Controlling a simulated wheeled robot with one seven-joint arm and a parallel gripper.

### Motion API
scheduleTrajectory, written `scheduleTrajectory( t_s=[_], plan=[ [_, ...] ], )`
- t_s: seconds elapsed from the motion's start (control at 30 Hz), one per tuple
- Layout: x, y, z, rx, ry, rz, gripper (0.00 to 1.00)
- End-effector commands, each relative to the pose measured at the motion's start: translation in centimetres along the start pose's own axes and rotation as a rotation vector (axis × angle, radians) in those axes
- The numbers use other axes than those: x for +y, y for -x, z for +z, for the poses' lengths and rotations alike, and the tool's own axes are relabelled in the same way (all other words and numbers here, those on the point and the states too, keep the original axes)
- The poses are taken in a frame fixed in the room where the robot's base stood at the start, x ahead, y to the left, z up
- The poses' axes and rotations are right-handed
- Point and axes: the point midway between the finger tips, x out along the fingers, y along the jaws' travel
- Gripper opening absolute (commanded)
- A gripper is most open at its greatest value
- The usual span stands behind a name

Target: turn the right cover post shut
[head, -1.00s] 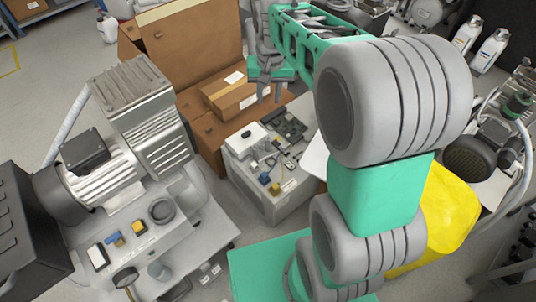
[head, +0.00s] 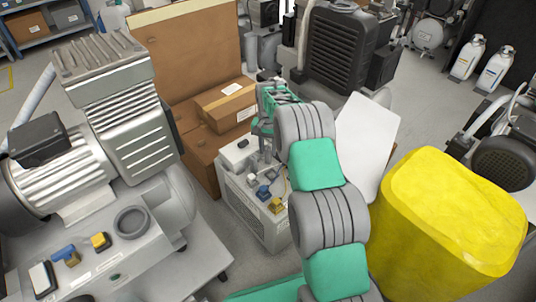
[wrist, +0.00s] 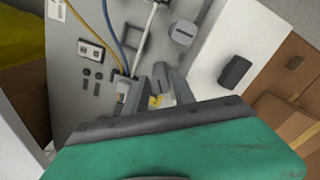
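The light grey control box (head: 240,200) stands on the floor in the middle of the head view. Its panel also fills the upper part of the wrist view (wrist: 110,25). Two grey round posts show there: one (wrist: 184,32) has a slot across its head, and a smaller-looking one (wrist: 160,72) lies between my fingertips. I cannot tell for certain which is the right cover post. My gripper (wrist: 158,85) has its fingers apart around the nearer post, and contact cannot be made out. In the head view my gripper (head: 264,158) is low over the box, partly hidden by my arm.
A blue and a white cable (wrist: 145,35) run across the panel near my fingers. Cardboard boxes (head: 205,60) stand behind the control box.

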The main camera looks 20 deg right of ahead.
Motion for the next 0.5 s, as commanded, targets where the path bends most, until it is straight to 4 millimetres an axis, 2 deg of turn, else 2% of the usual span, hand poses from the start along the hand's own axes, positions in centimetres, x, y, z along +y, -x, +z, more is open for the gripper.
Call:
scheduleTrajectory(
  t_s=[0.07, 0.3, 0.5],
  plan=[
    [-0.02, -0.93, -0.03, 0.001, 0.0, -0.001, 0.31],
    [-0.03, -0.95, -0.04, 0.002, 0.001, -0.001, 0.31],
    [-0.02, -0.95, -0.03, 0.001, 0.001, -0.001, 0.14]
  ],
)
